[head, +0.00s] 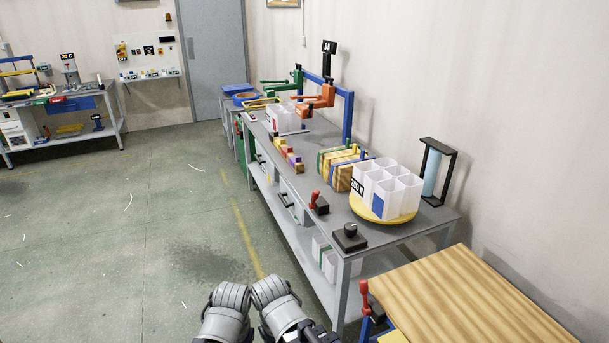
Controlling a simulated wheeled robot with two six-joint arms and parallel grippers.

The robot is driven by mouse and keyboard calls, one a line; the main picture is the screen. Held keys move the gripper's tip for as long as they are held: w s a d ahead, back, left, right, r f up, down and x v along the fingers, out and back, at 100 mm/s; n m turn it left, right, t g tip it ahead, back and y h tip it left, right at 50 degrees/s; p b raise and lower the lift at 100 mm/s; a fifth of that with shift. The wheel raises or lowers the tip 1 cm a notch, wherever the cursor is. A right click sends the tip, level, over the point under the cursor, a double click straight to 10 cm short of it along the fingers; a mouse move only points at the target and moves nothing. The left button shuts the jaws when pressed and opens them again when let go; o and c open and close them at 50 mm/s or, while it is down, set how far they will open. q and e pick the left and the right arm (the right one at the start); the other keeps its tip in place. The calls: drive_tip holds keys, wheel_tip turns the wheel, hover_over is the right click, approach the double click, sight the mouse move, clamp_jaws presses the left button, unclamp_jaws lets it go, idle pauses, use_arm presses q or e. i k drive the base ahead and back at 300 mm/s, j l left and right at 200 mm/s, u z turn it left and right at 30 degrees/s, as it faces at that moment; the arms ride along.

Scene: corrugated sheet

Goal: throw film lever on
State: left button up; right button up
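Two small levers with red handles show in the head view, and I cannot read a label on either. One red lever (316,198) stands on a small black base at the front edge of the long grey bench (335,232). The other red lever (365,291) stands at the left end of the wooden-topped table. A light blue roll (432,173), possibly film, stands in a black frame at the bench's right end. Grey links of my arms show at the bottom, apart from the bench. Neither gripper's fingertips can be seen.
A black knob box (349,237) and a yellow turntable (376,211) with white bins (388,190) sit near the red bench lever. A wooden-topped table (470,300) stands at the lower right. The green floor (130,230) left of the bench is clear.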

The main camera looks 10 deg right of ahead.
sight(316, 192)
drive_tip(key=i+j+z, duration=0.1)
drive_tip(key=i+z, duration=0.2)
drive_tip(key=i, duration=0.2)
drive_tip(key=i+j+z, duration=0.25)
drive_tip(key=i, duration=0.25)
drive_tip(key=i+j+z, duration=0.3)
drive_tip(key=i, duration=0.15)
